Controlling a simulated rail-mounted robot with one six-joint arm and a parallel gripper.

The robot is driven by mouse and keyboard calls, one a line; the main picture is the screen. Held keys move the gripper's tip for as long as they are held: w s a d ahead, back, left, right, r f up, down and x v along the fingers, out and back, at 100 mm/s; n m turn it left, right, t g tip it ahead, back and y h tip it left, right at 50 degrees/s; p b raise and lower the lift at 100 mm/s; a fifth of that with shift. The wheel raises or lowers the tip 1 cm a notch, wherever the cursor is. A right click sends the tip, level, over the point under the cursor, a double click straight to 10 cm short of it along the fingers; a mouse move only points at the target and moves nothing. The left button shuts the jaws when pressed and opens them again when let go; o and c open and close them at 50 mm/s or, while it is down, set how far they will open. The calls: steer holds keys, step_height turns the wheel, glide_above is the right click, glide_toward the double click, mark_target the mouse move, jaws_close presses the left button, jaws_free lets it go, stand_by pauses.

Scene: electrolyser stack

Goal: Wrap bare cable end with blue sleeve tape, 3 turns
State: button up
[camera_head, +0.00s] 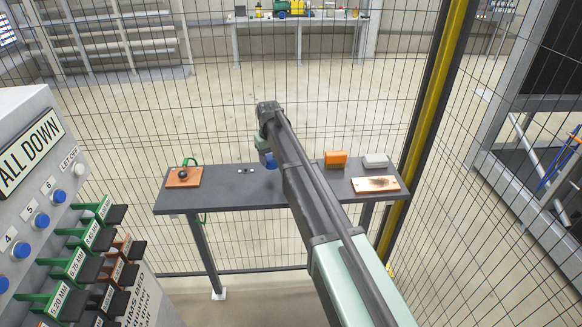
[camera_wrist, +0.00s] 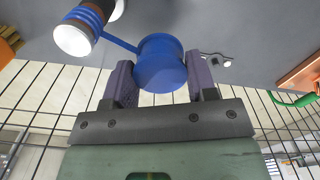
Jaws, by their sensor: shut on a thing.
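In the wrist view, my gripper (camera_wrist: 160,76) has its two purple-padded fingers around a rounded blue piece (camera_wrist: 160,52) and is shut on it.
The dark table (camera_head: 235,190) also bears small white-tipped pieces (camera_head: 245,171), an orange block (camera_head: 336,158), a pale grey block (camera_head: 375,160) and a stained plate (camera_head: 376,184). A mesh fence stands behind. A control panel (camera_head: 30,190) with levers is at the left.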

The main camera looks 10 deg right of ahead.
step_height(320, 180, up, 9)
steer(key=p, duration=0.9)
steer(key=shift+r, duration=0.15)
step_height(320, 180, down, 9)
steer(key=b, duration=0.8)
steer(key=shift+r, duration=0.45)
